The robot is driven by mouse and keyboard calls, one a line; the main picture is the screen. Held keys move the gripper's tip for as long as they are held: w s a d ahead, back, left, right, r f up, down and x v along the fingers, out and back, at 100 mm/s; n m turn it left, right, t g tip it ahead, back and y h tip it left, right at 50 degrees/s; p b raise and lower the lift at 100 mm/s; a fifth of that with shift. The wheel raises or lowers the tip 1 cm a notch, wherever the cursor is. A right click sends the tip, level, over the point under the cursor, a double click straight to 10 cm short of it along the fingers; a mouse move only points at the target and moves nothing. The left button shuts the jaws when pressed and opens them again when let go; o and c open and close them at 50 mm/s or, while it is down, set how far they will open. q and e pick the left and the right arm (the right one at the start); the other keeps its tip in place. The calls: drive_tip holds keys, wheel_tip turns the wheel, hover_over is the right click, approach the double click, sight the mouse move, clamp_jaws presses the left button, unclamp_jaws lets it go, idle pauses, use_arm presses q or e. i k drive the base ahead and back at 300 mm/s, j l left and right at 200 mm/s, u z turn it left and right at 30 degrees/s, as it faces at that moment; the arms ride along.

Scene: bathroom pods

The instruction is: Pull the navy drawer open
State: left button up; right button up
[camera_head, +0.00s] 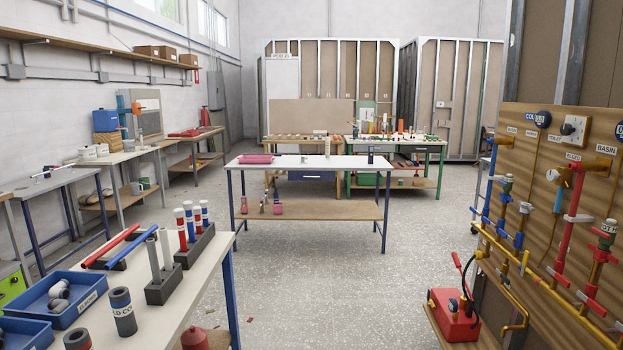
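The navy drawer (312,176) is small and distant, near the middle of the view. Neither of my grippers is in view.
A workbench (150,320) with pipes and blue bins is close on the left. A pipe board (550,150) and red pump (455,315) are on the right. The speckled floor (330,290) between is clear.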

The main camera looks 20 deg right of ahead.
sight(292, 175)
drive_tip(key=i+l+z, duration=0.25)
drive_tip(key=i+z, duration=0.25)
drive_tip(key=i, duration=0.25)
drive_tip(key=i+z, duration=0.3)
drive_tip(key=i, duration=3.55)
